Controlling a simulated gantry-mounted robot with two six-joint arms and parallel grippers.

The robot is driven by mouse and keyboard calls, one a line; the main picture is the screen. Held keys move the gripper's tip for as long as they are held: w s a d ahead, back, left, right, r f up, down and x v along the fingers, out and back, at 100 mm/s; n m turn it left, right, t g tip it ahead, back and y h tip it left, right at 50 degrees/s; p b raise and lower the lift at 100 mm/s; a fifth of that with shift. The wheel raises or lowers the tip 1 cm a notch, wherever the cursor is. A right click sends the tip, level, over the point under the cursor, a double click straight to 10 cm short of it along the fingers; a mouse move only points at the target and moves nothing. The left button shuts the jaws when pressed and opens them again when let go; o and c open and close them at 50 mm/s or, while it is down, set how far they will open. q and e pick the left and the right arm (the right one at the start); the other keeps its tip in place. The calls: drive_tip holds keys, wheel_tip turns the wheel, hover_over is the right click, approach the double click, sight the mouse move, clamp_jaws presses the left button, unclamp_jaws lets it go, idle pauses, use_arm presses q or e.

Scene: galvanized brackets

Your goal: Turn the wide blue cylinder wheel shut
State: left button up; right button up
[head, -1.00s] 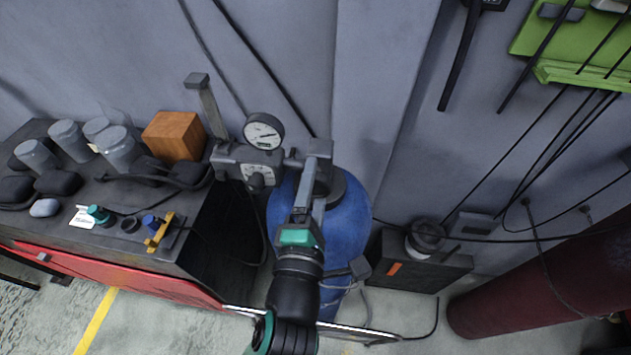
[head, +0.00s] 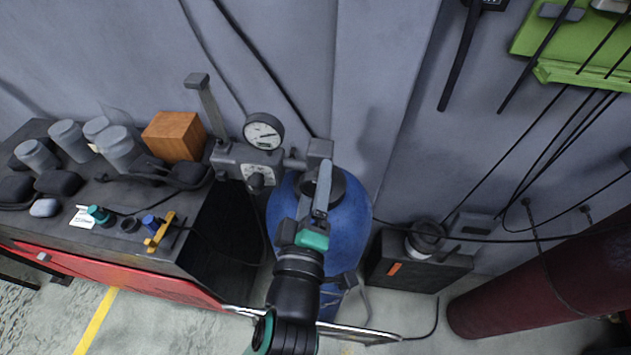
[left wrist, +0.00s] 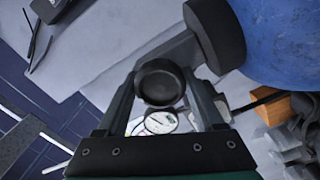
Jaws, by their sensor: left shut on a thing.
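The wide blue cylinder (head: 347,225) stands upright in the middle of the head view, with a dark collar and grey valve block (head: 320,150) at its top. My left gripper (head: 322,185) reaches over the cylinder's top to the valve. In the left wrist view, the round black wheel (left wrist: 160,83) sits between the two fingers, and my left gripper is shut on it. The blue cylinder (left wrist: 285,45) fills that view's upper right. In the head view the wheel is hidden by the gripper. My right gripper is not in view.
A pressure gauge (head: 263,132) and grey regulator (head: 245,162) stand just left of the valve. A dark bench (head: 215,215) holding an orange-brown block (head: 174,136) and grey cups is at left. A dark case (head: 418,272) and dark red cylinder (head: 545,280) are at right.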

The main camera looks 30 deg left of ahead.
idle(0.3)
use_arm(q)
drive_tip(key=o, duration=1.4)
drive_tip(key=shift+c, duration=0.2)
drive_tip(key=v, duration=1.1)
drive_tip(key=shift+s+d+b, duration=0.15)
drive_tip(key=shift+s+b, duration=0.15)
drive_tip(key=shift+b, duration=0.1)
